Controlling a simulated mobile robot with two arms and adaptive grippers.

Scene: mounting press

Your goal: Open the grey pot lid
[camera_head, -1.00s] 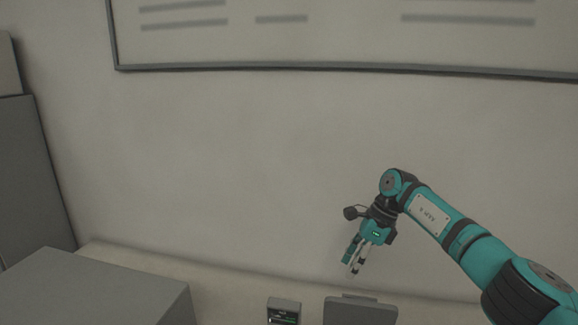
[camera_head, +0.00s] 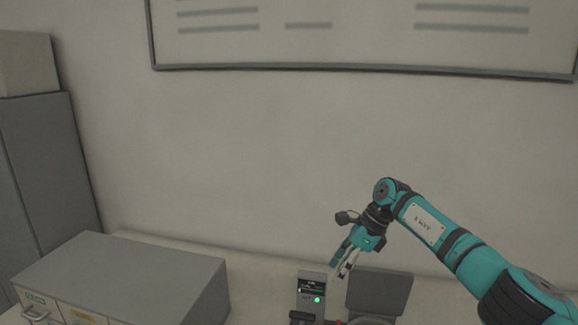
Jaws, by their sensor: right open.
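A grey rounded piece (camera_head: 371,321) shows at the bottom edge, mostly cut off; it may be the pot or its lid, I cannot tell. A dark grey flat panel (camera_head: 380,291) stands tilted behind it. A grey control unit (camera_head: 311,296) with a small lit screen and a green light stands to the left. My right gripper (camera_head: 341,271) is open and empty, pointing down and left. In the picture it is above the gap between the control unit and the panel. My left gripper is out of view.
A grey drawer cabinet (camera_head: 135,275) with coloured labels stands at the left on the pale bench. A tall grey cabinet (camera_head: 45,165) is at the far left. A framed board (camera_head: 365,45) hangs on the bare wall. A bit of red shows at the bottom edge.

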